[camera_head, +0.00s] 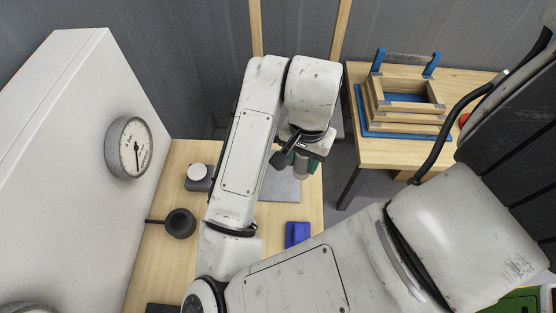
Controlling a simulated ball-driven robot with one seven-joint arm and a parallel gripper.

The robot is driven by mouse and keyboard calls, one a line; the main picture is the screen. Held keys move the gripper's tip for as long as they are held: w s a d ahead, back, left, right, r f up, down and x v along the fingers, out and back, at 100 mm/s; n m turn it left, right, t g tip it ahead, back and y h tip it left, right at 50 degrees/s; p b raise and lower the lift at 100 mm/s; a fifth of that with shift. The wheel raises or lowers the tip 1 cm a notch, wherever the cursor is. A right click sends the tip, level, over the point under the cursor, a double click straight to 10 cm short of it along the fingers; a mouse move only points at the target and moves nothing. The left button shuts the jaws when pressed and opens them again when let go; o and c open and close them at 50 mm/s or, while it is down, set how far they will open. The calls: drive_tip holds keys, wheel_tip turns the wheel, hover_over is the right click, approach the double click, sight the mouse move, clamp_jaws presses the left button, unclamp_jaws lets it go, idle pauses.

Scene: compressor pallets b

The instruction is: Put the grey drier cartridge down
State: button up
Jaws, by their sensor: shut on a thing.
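My gripper (297,155) is over the far right part of the near wooden bench, mostly hidden behind my own wrist. It is shut on the grey drier cartridge (301,169), of which only a small greyish part shows below the jaws. A bit of green shows beside it; I cannot tell what it belongs to. A flat grey plate (284,190) lies on the bench below the gripper, partly covered by my arm. I cannot tell whether the cartridge touches the plate.
A blue block (297,234) lies on the bench (312,208). A black round part (180,223) and a dark block with a white round top (198,171) are left of my arm. A white cabinet with a gauge (129,147) borders the left. Wooden frames (404,118) stand on another table.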

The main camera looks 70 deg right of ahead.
drive_tip(key=w+d+f, duration=0.1)
drive_tip(key=w+f, duration=0.1)
drive_tip(key=w+d+f+b, duration=0.1)
drive_tip(key=w+f, duration=0.1)
drive_tip(key=w, duration=0.1)
drive_tip(key=w+d+f, duration=0.1)
drive_tip(key=w+f, duration=0.1)
drive_tip(key=f, duration=0.1)
drive_tip(key=shift+w+f+b, duration=0.1)
drive_tip(key=shift+w+b, duration=0.05)
drive_tip(key=shift+b, duration=0.25)
drive_tip(key=shift+w+f, duration=0.2)
drive_tip(key=shift+f, duration=1.45)
drive_tip(key=shift+f+b, duration=0.15)
drive_tip(key=shift+b, duration=0.2)
drive_tip(key=o, duration=1.2)
drive_tip(key=shift+c, duration=0.2)
wheel_tip(320, 180, up, 12)
drive_tip(key=p, duration=0.4)
drive_tip(key=shift+r, duration=0.2)
